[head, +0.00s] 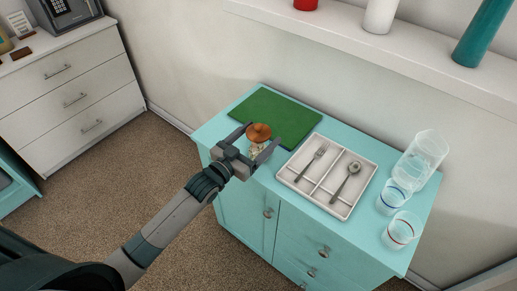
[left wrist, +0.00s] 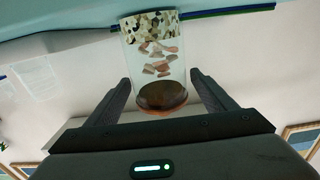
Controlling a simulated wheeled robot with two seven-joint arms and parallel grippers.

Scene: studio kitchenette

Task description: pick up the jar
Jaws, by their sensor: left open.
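The jar (head: 255,149) is a clear jar with a copper-brown lid (head: 258,132) and pale bits inside. It stands at the front edge of the green board, on the turquoise cabinet. My left gripper (head: 253,144) is open, with one finger on either side of the jar in the head view. In the left wrist view the jar (left wrist: 155,55) appears upside down, its lid (left wrist: 162,95) between the two open fingers (left wrist: 160,92). Gaps show on both sides of the lid. The jar's lower part is partly hidden by the gripper in the head view. My right gripper is not in view.
A green board (head: 275,113) lies behind the jar. A white cutlery tray (head: 310,189) with a fork (head: 313,160) and spoon (head: 346,182) is close on the right. Several clear cups, including a blue-ringed one (head: 392,198), stand at the right end. A wall shelf (head: 385,48) hangs above.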

